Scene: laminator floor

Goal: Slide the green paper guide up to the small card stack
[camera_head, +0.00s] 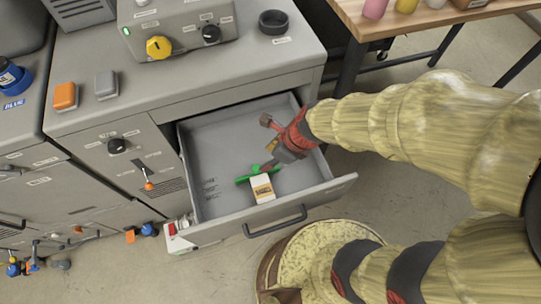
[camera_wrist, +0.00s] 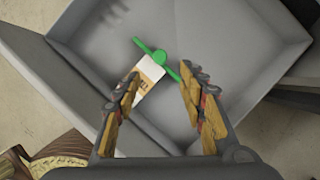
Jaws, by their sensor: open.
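The green paper guide (camera_head: 256,173) is a thin bar with a round knob, inside the open grey drawer (camera_head: 215,141). The small card stack (camera_head: 263,188) is pale with a printed label and lies on the front side of the guide. In the wrist view the guide (camera_wrist: 159,57) runs slantwise just beyond the card stack (camera_wrist: 150,72). Whether guide and stack touch is unclear. My gripper (camera_head: 272,160) reaches into the drawer beside the guide. In the wrist view my gripper (camera_wrist: 158,88) is open, its fingers spread, with part of the stack showing between them and nothing held.
The drawer's walls surround the guide, and its front carries a dark handle (camera_head: 275,222). The drawer floor left of and behind the guide is bare. A grey cabinet top above holds a control box (camera_head: 185,30) with a yellow knob and a black ring (camera_head: 273,22).

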